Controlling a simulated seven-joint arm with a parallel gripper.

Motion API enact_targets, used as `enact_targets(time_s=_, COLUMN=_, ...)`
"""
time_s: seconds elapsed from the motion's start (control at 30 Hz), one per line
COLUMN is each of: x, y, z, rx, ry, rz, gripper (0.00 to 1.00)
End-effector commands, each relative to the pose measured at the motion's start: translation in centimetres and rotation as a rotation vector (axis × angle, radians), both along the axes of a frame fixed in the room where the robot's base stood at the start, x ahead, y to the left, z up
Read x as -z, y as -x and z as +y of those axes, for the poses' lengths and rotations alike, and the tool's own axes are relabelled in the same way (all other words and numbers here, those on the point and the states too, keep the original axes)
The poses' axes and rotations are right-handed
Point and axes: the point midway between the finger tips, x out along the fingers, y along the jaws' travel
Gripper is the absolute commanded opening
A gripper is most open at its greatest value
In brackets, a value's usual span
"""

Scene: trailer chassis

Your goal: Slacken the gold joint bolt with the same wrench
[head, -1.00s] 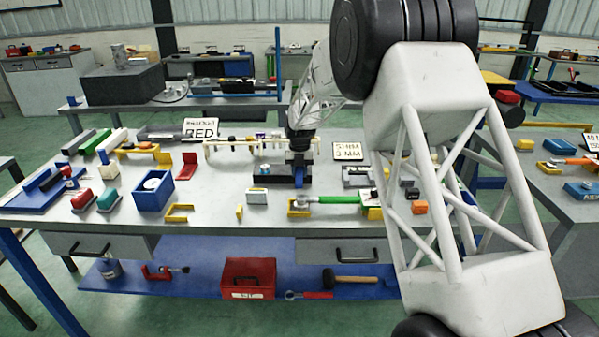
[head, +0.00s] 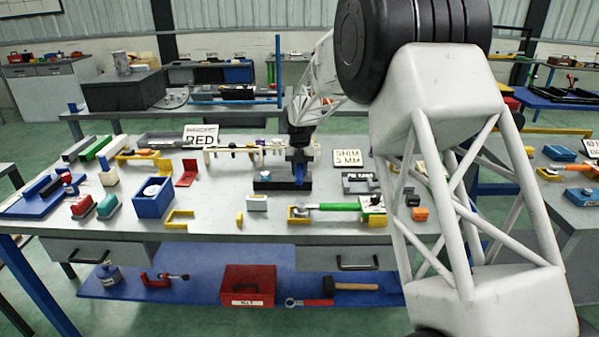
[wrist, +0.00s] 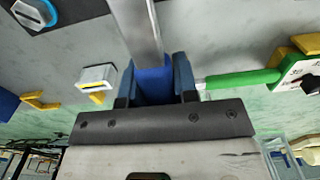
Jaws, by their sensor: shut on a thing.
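My gripper (wrist: 156,84) is shut on a blue-handled tool (wrist: 153,77), with blue fingers on either side of the handle. The tool's flat steel shaft (wrist: 137,25) runs out of the top of the wrist view, so its far end is hidden. In the head view my gripper (head: 299,165) is over the middle of the bench, at a black block (head: 268,185). I cannot make out a gold bolt in either view.
A green-handled tool (head: 335,207) lies in a yellow holder right of the gripper. A small white box (head: 257,203) and a blue open box (head: 153,197) stand on the bench (head: 215,212). A rack (head: 240,152) is behind. My arm hides the bench's right side.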

Motion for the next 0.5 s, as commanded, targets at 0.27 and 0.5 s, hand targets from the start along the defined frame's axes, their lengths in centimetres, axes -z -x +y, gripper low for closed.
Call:
enact_targets(time_s=0.27, x=-1.3, y=0.0, z=0.0, rx=0.0, ry=0.0, rz=-0.001, gripper=0.0)
enact_targets(time_s=0.5, x=-2.0, y=0.0, z=0.0, rx=0.0, ry=0.0, rz=-0.001, gripper=0.0)
